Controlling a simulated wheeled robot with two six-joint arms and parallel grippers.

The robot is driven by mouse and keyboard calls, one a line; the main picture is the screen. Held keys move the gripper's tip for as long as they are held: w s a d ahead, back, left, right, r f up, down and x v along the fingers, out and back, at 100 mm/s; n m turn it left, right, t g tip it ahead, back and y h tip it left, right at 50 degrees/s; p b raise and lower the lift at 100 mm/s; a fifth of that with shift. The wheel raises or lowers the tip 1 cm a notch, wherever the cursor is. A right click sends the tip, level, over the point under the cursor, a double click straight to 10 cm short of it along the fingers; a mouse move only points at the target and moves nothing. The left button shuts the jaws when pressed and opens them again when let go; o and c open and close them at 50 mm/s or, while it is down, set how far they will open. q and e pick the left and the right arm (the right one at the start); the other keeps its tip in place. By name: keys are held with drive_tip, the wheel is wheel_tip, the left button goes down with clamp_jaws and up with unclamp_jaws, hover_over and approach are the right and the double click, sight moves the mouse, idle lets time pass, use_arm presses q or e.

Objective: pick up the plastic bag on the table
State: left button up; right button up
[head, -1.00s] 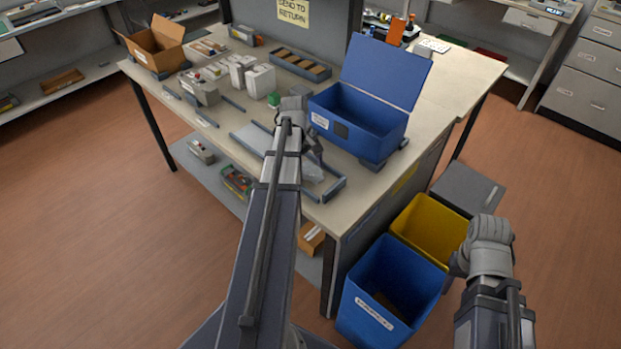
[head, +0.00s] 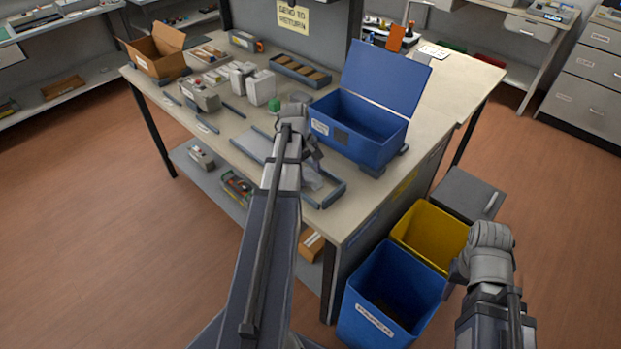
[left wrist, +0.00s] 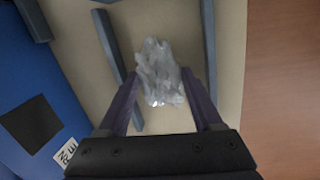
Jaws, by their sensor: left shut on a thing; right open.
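The clear, crumpled plastic bag (left wrist: 158,72) is between the fingers of my left gripper (left wrist: 160,80) in the left wrist view. The jaws are shut on it, over the table's front part. In the head view the bag (head: 313,181) shows as a pale patch below my left gripper (head: 312,160), partly hidden by my wrist and fingers. Whether it still touches the table is hard to tell. My right gripper (head: 456,274) is open and empty, off the table's right side beside the yellow bin.
An open blue lidded box (head: 360,134) stands just right of my left gripper. Grey rails (head: 322,197) lie around the bag. White boxes (head: 260,86) and a cardboard box (head: 156,52) are further left. A blue bin (head: 372,318) and yellow bin (head: 428,236) stand on the floor.

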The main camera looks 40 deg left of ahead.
sight(309, 173)
use_arm(q)
drive_tip(key=shift+r, duration=0.1)
wheel_tip(309, 173, up, 10)
drive_tip(key=p, duration=1)
drive_tip(key=shift+c, duration=0.2)
